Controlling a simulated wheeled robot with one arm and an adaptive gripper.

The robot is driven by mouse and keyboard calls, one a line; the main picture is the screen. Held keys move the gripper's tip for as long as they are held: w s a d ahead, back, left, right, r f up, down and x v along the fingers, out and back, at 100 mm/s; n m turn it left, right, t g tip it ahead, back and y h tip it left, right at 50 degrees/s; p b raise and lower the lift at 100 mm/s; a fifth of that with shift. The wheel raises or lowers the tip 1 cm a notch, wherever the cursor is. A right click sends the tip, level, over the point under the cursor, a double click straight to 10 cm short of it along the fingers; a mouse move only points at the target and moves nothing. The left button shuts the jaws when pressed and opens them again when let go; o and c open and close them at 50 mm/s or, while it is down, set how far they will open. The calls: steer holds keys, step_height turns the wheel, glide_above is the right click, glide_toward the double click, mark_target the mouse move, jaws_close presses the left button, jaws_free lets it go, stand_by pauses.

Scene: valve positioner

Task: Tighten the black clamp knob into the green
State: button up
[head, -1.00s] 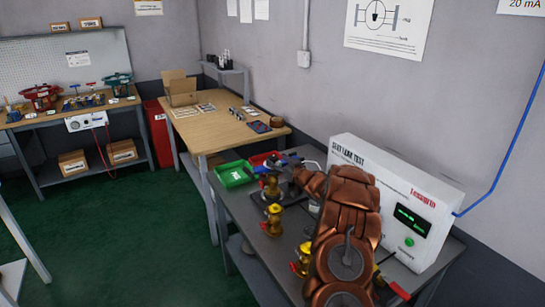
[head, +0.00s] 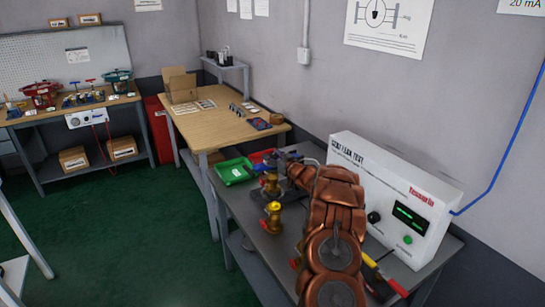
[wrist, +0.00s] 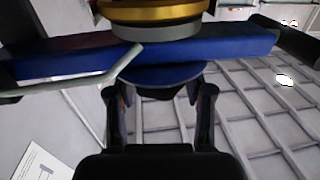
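In the wrist view a dark, knob-like piece (wrist: 160,93) shows under a blue disc (wrist: 163,77), below a blue bar and a gold-coloured ring. My gripper (wrist: 160,100) has one black finger on each side of this piece. The fingers stand apart, and whether they press on it cannot be made out. In the head view a dark grey clamp fixture (head: 288,165) stands at the far end of the grey bench, partly behind my copper-coloured arm, which hides my gripper there. No green mark on the clamp can be made out.
A white seat leak test box (head: 385,190) with a black knob (head: 374,217) stands along the wall side of the bench (head: 245,225). Brass valves (head: 273,218) stand left of my arm. A green tray (head: 235,171) and a red tray lie at the back.

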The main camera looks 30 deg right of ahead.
steer(key=c, duration=0.7)
steer(key=shift+h+b, duration=0.3)
steer(key=shift+b, duration=0.5)
